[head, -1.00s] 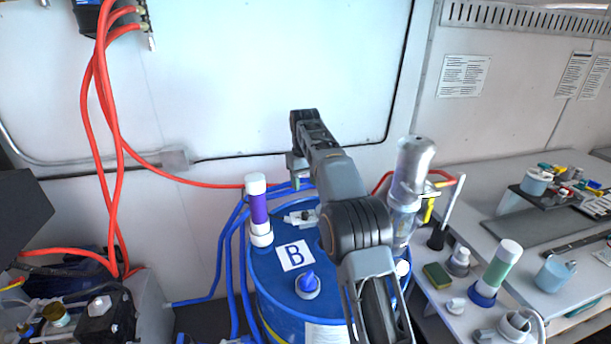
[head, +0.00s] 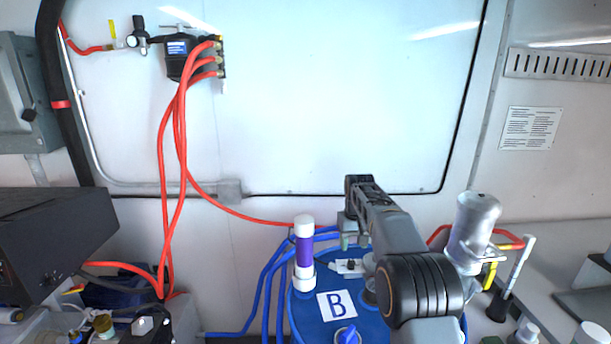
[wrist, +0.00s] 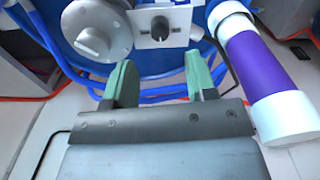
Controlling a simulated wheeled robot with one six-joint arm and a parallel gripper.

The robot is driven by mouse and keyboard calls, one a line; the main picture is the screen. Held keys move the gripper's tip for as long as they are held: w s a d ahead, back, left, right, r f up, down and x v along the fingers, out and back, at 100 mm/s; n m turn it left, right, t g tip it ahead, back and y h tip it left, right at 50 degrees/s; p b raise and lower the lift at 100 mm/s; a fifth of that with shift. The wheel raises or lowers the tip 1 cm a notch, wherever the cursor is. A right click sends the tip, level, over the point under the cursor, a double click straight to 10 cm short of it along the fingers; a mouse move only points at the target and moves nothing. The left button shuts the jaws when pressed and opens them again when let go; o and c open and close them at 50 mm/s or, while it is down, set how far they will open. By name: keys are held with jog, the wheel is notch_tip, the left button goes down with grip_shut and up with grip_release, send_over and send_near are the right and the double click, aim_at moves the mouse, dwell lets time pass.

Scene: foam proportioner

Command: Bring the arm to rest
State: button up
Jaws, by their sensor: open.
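My gripper (wrist: 161,85) is open and empty in the wrist view, its two green fingers apart over the blue drum. The gripper end (head: 352,232) is at the drum's far side, partly hidden by the arm. A purple cylinder with white ends (head: 304,250) stands upright on the drum, left of the arm. It also shows in the wrist view (wrist: 262,75), to the right of the fingers and apart from them.
A metal canister (head: 473,230) stands right of the arm. Blue hoses (head: 268,295) run left of the drum, and red hoses (head: 165,190) hang from a wall box (head: 188,60). A dark box (head: 50,240) is at left. The wall area above the arm is clear.

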jog(key=s+f+t+b, duration=0.1)
jog(key=s+t+b, duration=0.1)
jog(key=s, duration=1.4)
jog(key=s+f+m+t+b, duration=0.1)
jog(key=s+t, duration=0.1)
jog(key=s, duration=1.5)
jog(key=shift+f+m+b, duration=0.3)
jog(key=shift+f+b, duration=0.05)
jog(key=shift+b, duration=0.05)
